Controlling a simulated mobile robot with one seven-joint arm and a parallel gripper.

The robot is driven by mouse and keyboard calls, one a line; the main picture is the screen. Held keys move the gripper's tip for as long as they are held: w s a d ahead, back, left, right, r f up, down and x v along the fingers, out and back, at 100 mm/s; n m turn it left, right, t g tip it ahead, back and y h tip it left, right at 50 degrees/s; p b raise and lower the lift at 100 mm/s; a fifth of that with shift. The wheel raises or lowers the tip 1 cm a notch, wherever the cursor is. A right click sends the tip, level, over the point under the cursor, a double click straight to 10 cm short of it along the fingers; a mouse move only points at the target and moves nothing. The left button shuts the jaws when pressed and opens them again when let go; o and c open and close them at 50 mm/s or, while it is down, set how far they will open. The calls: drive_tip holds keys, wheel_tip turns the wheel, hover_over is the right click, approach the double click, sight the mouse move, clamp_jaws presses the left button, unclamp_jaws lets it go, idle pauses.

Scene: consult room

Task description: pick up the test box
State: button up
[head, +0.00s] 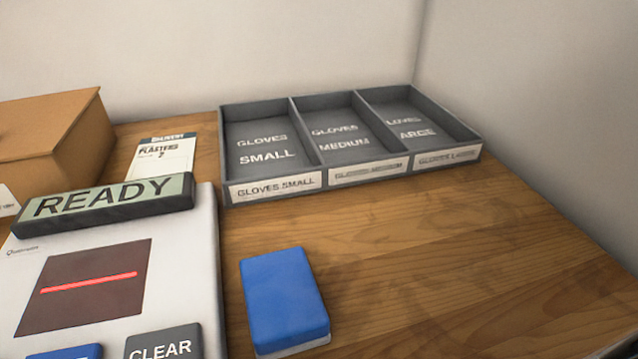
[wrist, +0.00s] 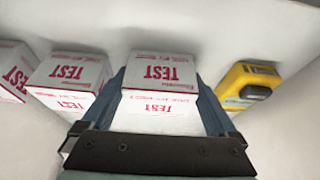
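A white test box (wrist: 160,72) with red TEST lettering is in the middle of the wrist view. My gripper (wrist: 163,88) has its two blue-grey fingers on either side of this box, one at its left and one at its right. I see no clear gap between fingers and box, but cannot tell whether they press on it. The lower part of the box is hidden behind the dark gripper body. A second test box (wrist: 68,72) stands just left of the left finger, and another (wrist: 12,75) is cut off at the left edge. The head view shows neither gripper nor test boxes.
A yellow object (wrist: 247,84) with a dark part lies right of the gripper on the pale surface. In the head view, a wooden desk holds a grey glove tray (head: 329,176), a blue-topped block (head: 283,295), a READY scanner unit (head: 190,270) and a cardboard box (head: 75,135).

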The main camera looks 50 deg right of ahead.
drive_tip(key=c, duration=0.8)
drive_tip(key=shift+o, duration=0.2)
